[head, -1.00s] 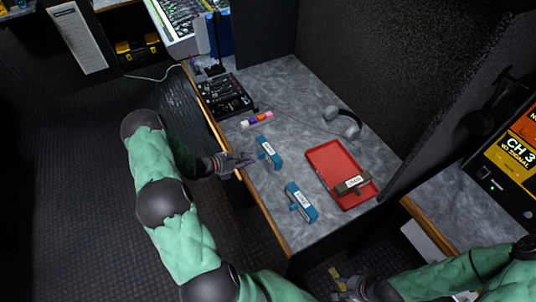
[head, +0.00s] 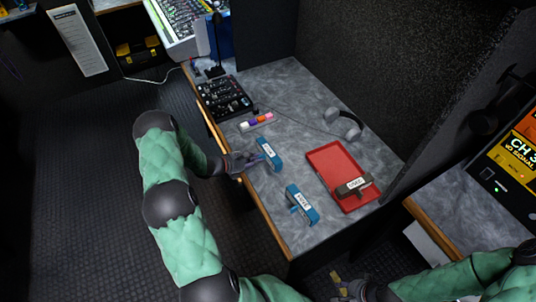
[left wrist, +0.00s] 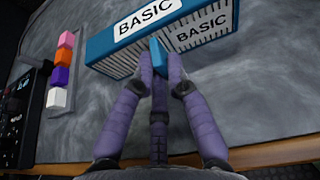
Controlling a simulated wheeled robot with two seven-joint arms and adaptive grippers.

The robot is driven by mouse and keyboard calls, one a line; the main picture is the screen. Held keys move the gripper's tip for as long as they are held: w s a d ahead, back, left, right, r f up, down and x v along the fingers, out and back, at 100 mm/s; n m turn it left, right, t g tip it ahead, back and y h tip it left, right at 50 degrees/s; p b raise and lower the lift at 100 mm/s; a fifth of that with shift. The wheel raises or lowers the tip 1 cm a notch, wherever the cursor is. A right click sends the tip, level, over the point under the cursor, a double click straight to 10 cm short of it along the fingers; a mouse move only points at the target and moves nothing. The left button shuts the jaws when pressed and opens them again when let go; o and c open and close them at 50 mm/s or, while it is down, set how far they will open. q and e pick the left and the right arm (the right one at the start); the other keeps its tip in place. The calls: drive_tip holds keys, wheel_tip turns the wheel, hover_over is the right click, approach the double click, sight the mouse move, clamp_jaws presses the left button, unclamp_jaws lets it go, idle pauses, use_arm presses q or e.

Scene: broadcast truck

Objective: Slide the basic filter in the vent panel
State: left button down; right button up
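The basic filter (head: 269,152) is a blue block with a white label, standing on the grey desk near its front edge. In the left wrist view the filter (left wrist: 205,28) shows "BASIC" on its top and pleated side, with a blue tab (left wrist: 157,52) sticking out towards me. My left gripper (head: 262,160) is at that tab; in the left wrist view its purple fingers (left wrist: 161,66) close in on both sides of it. My right gripper (head: 345,285) is low at the bottom edge, partly cut off, its fingers unclear. I see no vent panel.
A second blue filter (head: 302,206) stands nearer on the desk, its label unreadable. A red tray (head: 325,157) holds a brown labelled block (head: 352,188). Headphones (head: 345,124), coloured cubes (head: 257,122) and a black mixer (head: 224,98) lie behind. A dark partition bounds the desk's right.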

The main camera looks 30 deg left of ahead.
sight(267, 150)
idle(0.6)
use_arm(q)
drive_tip(key=shift+r+p, duration=1.4)
drive_tip(key=shift+r, duration=0.6)
drive_tip(key=shift+d, duration=0.1)
